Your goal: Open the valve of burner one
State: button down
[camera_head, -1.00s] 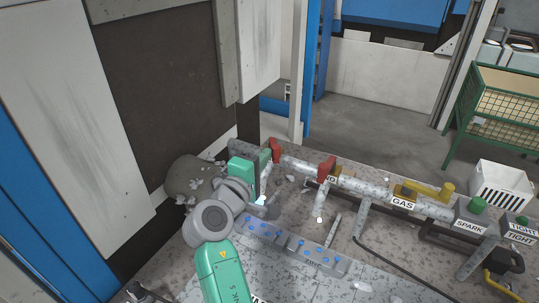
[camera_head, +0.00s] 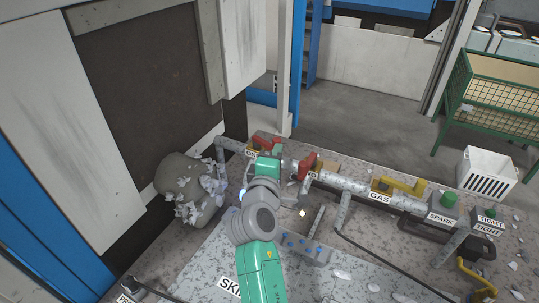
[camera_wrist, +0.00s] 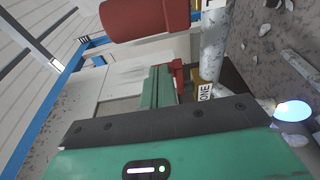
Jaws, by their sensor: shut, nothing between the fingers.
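The red valve handle of burner one (camera_head: 268,141) is on the pipe at the back of the bench, beside a label reading "ON", partly covered. My gripper (camera_head: 266,166) is in front of this handle and hides part of it and the pipe. In the wrist view, the shut green fingers (camera_wrist: 161,73) are empty. Their tips are close beside a small red part (camera_wrist: 176,74) near the "ONE" label (camera_wrist: 204,92); I cannot tell if they touch. A large red handle (camera_wrist: 148,18) is nearer the wrist camera.
A second red handle (camera_head: 307,164) is just right of my gripper. Further right are the yellow gas lever (camera_head: 405,186) and the green spark button (camera_head: 449,199). A grey sack (camera_head: 188,187) with scraps is at left. A blue-dotted bar (camera_head: 304,247) lies in front.

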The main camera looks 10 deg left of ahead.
jog(key=shift+w+d, duration=0.4)
jog(key=shift+d, duration=0.15)
dwell(0.4)
jog(key=s+d, duration=0.3)
jog(key=s, duration=0.9)
jog(key=shift+s+d+p, duration=0.3)
jog(key=shift+p, duration=0.15)
